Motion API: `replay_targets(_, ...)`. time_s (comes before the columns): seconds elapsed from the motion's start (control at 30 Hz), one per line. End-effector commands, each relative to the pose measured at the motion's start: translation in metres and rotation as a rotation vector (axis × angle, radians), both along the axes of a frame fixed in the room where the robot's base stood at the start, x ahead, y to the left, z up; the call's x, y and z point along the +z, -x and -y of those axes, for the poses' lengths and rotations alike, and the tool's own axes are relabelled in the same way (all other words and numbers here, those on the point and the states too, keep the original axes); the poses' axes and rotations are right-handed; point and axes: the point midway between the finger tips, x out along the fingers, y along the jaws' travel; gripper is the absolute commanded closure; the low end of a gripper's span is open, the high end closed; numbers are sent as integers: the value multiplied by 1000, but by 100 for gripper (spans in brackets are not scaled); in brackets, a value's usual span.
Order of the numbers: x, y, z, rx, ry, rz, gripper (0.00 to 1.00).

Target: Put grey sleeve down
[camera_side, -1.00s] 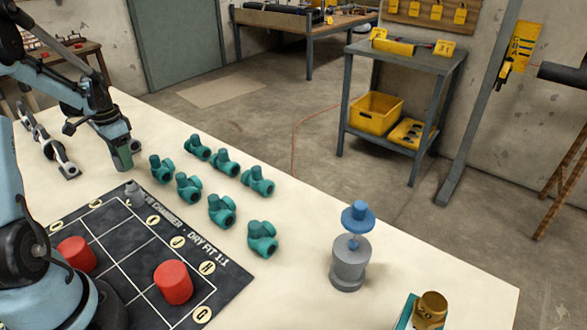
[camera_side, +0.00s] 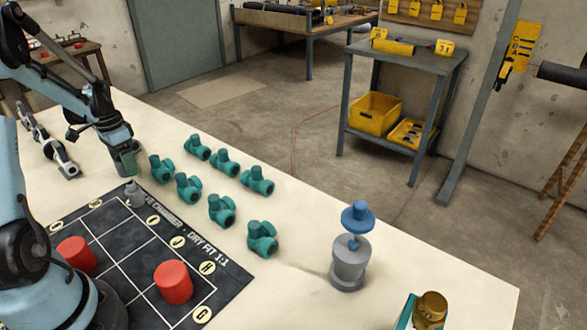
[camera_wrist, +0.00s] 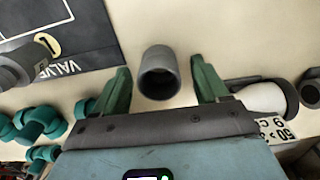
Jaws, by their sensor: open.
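The grey sleeve (camera_wrist: 160,73) is a short hollow cylinder on the pale tabletop in the wrist view. It sits between the two green fingers of my gripper (camera_wrist: 162,88), with a visible gap on each side. My gripper is open and holds nothing. In the side view my gripper (camera_side: 125,164) is low over the table, just past the far corner of the dark mat (camera_side: 125,245). I cannot make out the sleeve there; the gripper may hide it.
A grey piece (camera_side: 134,194) stands at the mat's corner, close to my gripper. Several teal fittings (camera_side: 188,187) stand to the right. Two red cylinders (camera_side: 173,282) stand on the mat. A grey cylinder with a blue top (camera_side: 349,262) stands farther right, with bare table around it.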

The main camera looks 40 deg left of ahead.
Motion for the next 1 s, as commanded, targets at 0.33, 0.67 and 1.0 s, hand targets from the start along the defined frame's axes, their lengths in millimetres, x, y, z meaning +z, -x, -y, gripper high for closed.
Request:
replay_targets(0.33,45,0,0,0,0,0,27)
replay_targets(0.67,103,0,0,0,0,0,27)
replay_targets(1.0,128,-8,15,-6,-16,13,27)
